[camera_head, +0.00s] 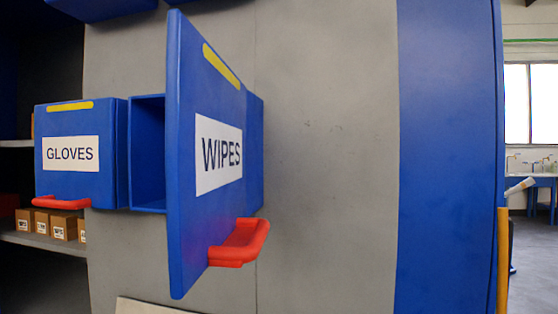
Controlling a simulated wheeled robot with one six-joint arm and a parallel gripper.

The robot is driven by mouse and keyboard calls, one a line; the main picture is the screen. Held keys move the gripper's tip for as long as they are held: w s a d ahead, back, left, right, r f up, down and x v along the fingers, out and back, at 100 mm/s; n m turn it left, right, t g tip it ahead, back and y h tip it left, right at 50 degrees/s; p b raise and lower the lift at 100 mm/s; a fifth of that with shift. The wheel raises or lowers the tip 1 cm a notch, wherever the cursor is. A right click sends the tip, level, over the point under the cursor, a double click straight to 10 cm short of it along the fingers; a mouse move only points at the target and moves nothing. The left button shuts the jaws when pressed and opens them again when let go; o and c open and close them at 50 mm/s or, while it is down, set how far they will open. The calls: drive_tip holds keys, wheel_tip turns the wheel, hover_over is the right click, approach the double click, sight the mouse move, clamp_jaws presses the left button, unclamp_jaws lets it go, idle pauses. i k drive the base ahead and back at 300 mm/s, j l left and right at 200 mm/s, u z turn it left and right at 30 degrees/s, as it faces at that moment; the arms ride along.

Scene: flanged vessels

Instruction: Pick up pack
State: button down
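No pack can be made out for sure. A blue box on the grey wall has its door (208,150) swung out toward me; the door is labelled WIPES and has a red handle (240,242). The visible part of the box's inside (149,150) looks empty, and the door hides the rest. A blue GLOVES box (72,165) with a red handle is to its left and looks shut. My gripper is not in view.
Several small brown labelled boxes (62,226) stand on a shelf (42,242) at the lower left. The grey wall (325,150) right of the open door is bare. A blue panel (447,150) stands farther right, with a sink area beyond.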

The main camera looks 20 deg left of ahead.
sight(26, 217)
drive_tip(key=i+l+u, duration=0.1)
drive_tip(key=u, duration=0.35)
drive_tip(key=l+u, duration=0.15)
drive_tip(key=u, duration=0.25)
drive_tip(key=i+l+u, duration=0.1)
drive_tip(key=u, duration=0.85)
drive_tip(key=k+l+u, duration=0.15)
drive_tip(key=k+l, duration=0.25)
drive_tip(key=k+l+u, duration=0.2)
drive_tip(key=k+l, duration=0.15)
drive_tip(key=k+l+u, duration=0.15)
drive_tip(key=k, duration=0.4)
drive_tip(key=i+j, duration=0.35)
drive_tip(key=i+j+z, duration=0.15)
drive_tip(key=i+j, duration=0.5)
drive_tip(key=i+j+z, duration=0.15)
drive_tip(key=i+j, duration=0.5)
drive_tip(key=j, duration=0.25)
drive_tip(key=i+j+z, duration=0.15)
drive_tip(key=i+j, duration=0.45)
drive_tip(key=j, duration=0.25)
drive_tip(key=z, duration=0.05)
